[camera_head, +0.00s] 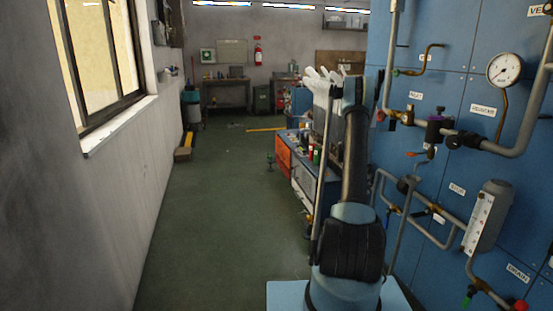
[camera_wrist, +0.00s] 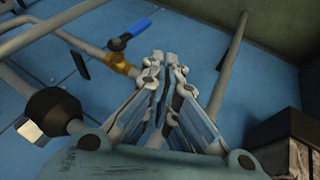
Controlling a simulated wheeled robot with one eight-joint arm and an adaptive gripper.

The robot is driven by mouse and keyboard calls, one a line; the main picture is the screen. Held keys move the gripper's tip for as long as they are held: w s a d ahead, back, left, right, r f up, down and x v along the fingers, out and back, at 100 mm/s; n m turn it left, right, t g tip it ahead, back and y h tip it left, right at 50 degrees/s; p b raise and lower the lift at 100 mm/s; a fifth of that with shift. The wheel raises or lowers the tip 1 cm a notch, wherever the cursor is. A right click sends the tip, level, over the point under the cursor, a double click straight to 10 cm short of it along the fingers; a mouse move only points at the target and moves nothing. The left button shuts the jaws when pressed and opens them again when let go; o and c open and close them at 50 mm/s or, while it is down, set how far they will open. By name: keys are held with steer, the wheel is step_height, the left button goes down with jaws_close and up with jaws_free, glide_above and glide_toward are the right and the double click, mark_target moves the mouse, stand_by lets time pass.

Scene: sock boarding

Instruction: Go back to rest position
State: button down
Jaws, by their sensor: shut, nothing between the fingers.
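My gripper (camera_wrist: 163,68) shows in the wrist view with its two fingers together and nothing between them. It points toward a blue panel (camera_wrist: 195,25) with grey pipes. A valve with a blue handle and brass body (camera_wrist: 122,62) is just left of the fingertips, and I cannot tell whether they touch. In the head view my arm stands upright right of the middle, beside the blue wall panel (camera_head: 455,60). My gripper is hidden behind the arm there.
The blue panel carries a gauge (camera_head: 504,69), pipes and valves close on the right. A workbench with an orange cabinet (camera_head: 283,155) stands ahead. White forms (camera_head: 322,78) rise behind my arm. The green floor (camera_head: 215,200) is clear on the left, up to the grey wall (camera_head: 100,190).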

steer(key=s+a+r+n+t, duration=0.1)
steer(key=s+a+r, duration=0.2)
steer(key=r, duration=0.2)
steer(key=s+a+r+n+y, duration=0.1)
steer(key=s+a+r+n, duration=0.15)
steer(key=r, duration=0.35)
steer(key=s+a+r+t, duration=0.1)
steer(key=s+a+r, duration=0.1)
steer(key=a+r, duration=0.25)
steer(key=s+a+r+n+t+y, duration=0.1)
steer(key=s+a+r+n, duration=0.1)
steer(key=s+a+r, duration=0.4)
steer(key=s+a+r+n, duration=0.3)
steer(key=s+r, duration=0.1)
steer(key=s, duration=0.5)
steer(key=s+a+n+t+y, duration=0.1)
steer(key=s+a+n, duration=0.1)
steer(key=s+a, duration=0.35)
steer(key=s+a+n+t+y, duration=0.1)
steer(key=s+a, duration=0.1)
steer(key=s, duration=0.7)
steer(key=s+a+f+n, duration=0.2)
steer(key=s+a+f, duration=0.1)
steer(key=s, duration=0.4)
steer(key=s+a+f+n+t+y, duration=0.1)
steer(key=s+a+f+n, duration=0.1)
steer(key=s+f, duration=0.3)
steer(key=shift+s+a+f, duration=0.4)
steer(key=shift+s+a, duration=0.15)
steer(key=shift+s, duration=0.55)
